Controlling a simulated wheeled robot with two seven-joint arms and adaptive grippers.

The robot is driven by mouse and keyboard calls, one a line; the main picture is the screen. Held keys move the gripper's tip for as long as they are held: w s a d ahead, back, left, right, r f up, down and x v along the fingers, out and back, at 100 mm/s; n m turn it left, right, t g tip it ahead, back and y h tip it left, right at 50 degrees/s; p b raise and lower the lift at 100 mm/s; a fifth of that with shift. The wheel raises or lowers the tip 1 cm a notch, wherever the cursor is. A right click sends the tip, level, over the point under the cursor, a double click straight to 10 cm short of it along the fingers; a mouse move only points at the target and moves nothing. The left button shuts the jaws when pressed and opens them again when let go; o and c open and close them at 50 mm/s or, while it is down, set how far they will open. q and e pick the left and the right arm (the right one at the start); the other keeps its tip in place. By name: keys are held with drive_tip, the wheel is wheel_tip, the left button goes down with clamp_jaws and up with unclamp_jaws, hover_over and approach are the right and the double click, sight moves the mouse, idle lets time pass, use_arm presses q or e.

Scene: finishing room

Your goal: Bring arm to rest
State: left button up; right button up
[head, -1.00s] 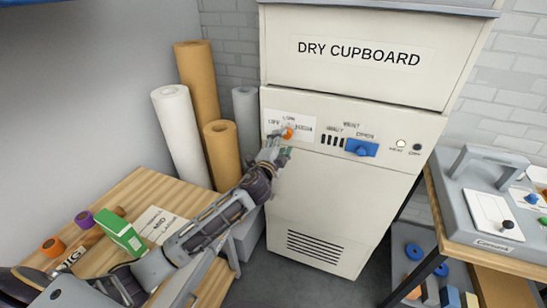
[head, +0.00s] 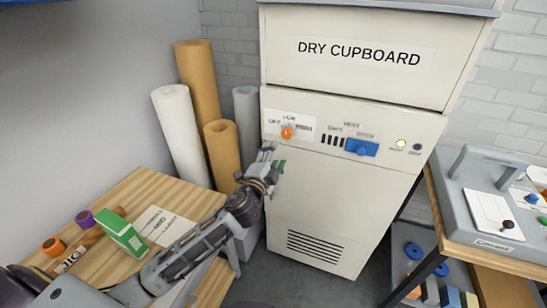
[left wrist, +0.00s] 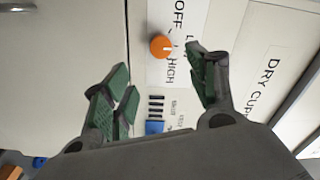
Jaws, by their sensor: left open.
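My left gripper (head: 272,163) is open and empty in front of the dry cupboard (head: 330,215), below and left of its orange knob (head: 287,133). In the left wrist view its two green-padded fingers (left wrist: 163,85) are spread apart. The orange knob (left wrist: 161,46) shows beyond and between them, clear of both fingers, on a white label with OFF and HIGH. My left arm reaches in from the lower left over the wooden bench. My right gripper is not in any view.
The wooden bench (head: 135,185) on the left carries a green box (head: 122,232) and small coloured items. Tall rolls (head: 180,135) stand behind it. A blue vent slider (head: 362,148) is on the cupboard panel. A table with a grey machine (head: 480,200) stands at the right.

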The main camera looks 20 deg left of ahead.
use_arm(q)
drive_tip(key=shift+s, duration=0.15)
idle(0.5)
drive_tip(key=s+a+f+n+g, duration=0.1)
drive_tip(key=a+f+g, duration=0.1)
drive_tip(key=f, duration=0.9)
drive_tip(key=s+a+f+n+g+y, duration=0.1)
drive_tip(key=a+f+g, duration=0.1)
drive_tip(key=f, duration=0.9)
drive_tip(key=s+a+f+n+g, duration=0.1)
drive_tip(key=a+f+n+g, duration=0.15)
drive_tip(key=f, duration=0.85)
drive_tip(key=s+a+f+n+g, duration=0.1)
drive_tip(key=s+f+g, duration=0.1)
drive_tip(key=s+f, duration=0.7)
drive_tip(key=s+a+f+n+g, duration=0.15)
drive_tip(key=s+f, duration=0.45)
drive_tip(key=f, duration=0.7)
drive_tip(key=s+d+f+n+g, duration=0.1)
drive_tip(key=s+f, duration=0.5)
drive_tip(key=s, duration=0.6)
drive_tip(key=s+d+f+n+g, duration=0.1)
drive_tip(key=s+f, duration=0.5)
drive_tip(key=s, duration=0.6)
drive_tip(key=s+d+f+n+g, duration=0.2)
drive_tip(key=s+f+g, duration=0.3)
drive_tip(key=s, duration=0.7)
drive_tip(key=shift+f+n+h, duration=0.3)
drive_tip(key=shift+f, duration=0.5)
